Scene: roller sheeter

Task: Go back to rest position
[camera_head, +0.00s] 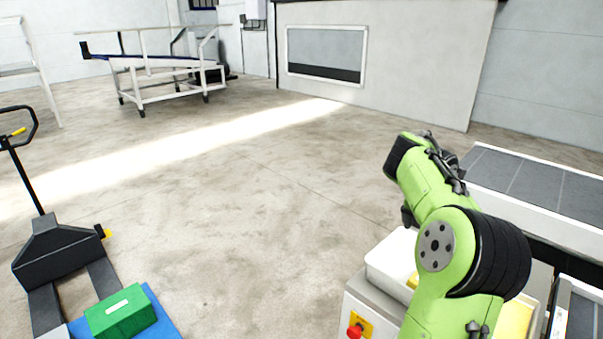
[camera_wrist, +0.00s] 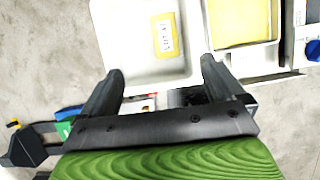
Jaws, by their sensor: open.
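My green arm stands at the right in the head view, raised and bent over the machine; its gripper end is hard to make out there. In the wrist view my gripper (camera_wrist: 160,82) is open, with two dark fingers apart and nothing between them. Beyond the fingertips is a white tray (camera_wrist: 118,45) with a yellow labelled item (camera_wrist: 163,36) lying in it. The white tray (camera_head: 385,262) also shows in the head view, partly hidden behind my arm.
A red stop button (camera_head: 355,331) sits on the machine's front corner. A grey conveyor (camera_head: 540,185) runs along the right. A pallet jack (camera_head: 58,250) and a green box (camera_head: 120,313) on a blue surface are at lower left. A white cart (camera_head: 165,75) stands far back. The middle floor is clear.

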